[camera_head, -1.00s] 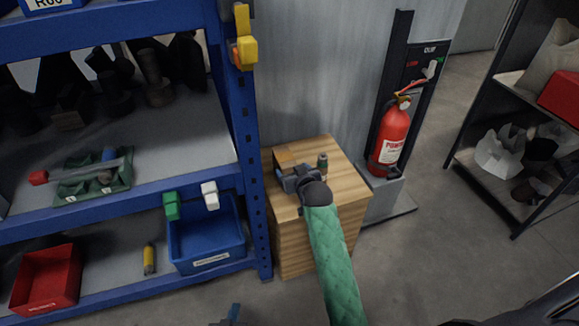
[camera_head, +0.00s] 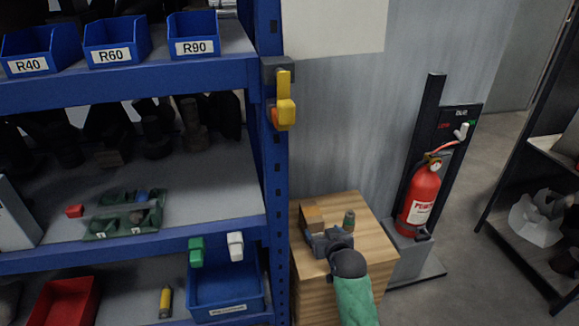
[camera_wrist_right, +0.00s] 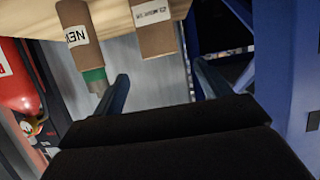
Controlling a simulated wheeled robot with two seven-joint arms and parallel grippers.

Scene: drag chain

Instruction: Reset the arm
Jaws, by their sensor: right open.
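My right arm in its green sleeve (camera_head: 354,300) reaches up from the bottom of the head view. My right gripper (camera_head: 313,238) is over the top of a wooden cabinet (camera_head: 372,238). In the right wrist view the two fingers of my right gripper (camera_wrist_right: 163,85) are spread apart with nothing held between them. My left gripper is not in view.
A blue shelf rack (camera_head: 277,200) with bins and small parts stands left of the cabinet. A red fire extinguisher (camera_head: 421,198) stands on a grey base (camera_head: 408,252) to the right. A dark rack (camera_head: 507,170) is at far right. Floor between is clear.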

